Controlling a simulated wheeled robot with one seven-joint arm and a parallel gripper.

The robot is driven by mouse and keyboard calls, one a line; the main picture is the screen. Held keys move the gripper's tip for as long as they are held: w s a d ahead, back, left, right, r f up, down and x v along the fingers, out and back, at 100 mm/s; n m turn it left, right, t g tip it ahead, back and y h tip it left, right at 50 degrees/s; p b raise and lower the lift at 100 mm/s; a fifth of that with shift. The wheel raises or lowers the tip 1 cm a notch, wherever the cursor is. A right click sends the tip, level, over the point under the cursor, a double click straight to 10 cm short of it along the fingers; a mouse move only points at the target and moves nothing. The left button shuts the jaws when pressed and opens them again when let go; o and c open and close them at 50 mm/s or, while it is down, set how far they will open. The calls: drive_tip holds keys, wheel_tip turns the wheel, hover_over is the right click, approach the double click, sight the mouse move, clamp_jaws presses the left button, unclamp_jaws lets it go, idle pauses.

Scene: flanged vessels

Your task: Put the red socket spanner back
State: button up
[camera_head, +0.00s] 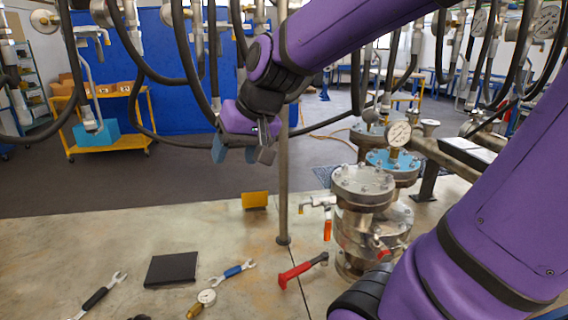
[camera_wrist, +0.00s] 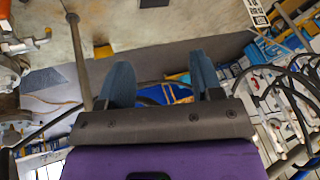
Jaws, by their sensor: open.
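A red-handled tool with a dark head (camera_head: 298,270), which looks like the red socket spanner, lies on the concrete-coloured surface left of the flanged vessels. Its handle points to the lower left and its head to the upper right. My gripper (camera_head: 242,153) is open and empty, held high above the surface, up and left of the red tool and in front of the pole. In the wrist view, my gripper's two blue-grey fingers (camera_wrist: 161,64) are spread apart with nothing between them. I cannot make out the red tool in the wrist view.
A thin pole (camera_head: 283,190) stands beside my gripper. Flanged vessels (camera_head: 363,187) with a gauge stand at right. A blue-handled spanner (camera_head: 233,271), black-handled spanner (camera_head: 97,296), loose gauge (camera_head: 206,297), black pad (camera_head: 171,269) and yellow block (camera_head: 255,200) lie around. Hoses hang above.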

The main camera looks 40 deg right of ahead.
drive_tip(key=s+r+n+h, duration=0.1)
drive_tip(key=s+n+h, duration=0.1)
drive_tip(key=s, duration=1)
drive_tip(key=shift+s+d+r+n, duration=0.15)
drive_tip(key=shift+d+r+n, duration=0.05)
drive_tip(key=shift+d+n, duration=0.15)
drive_tip(key=shift+o, duration=0.5)
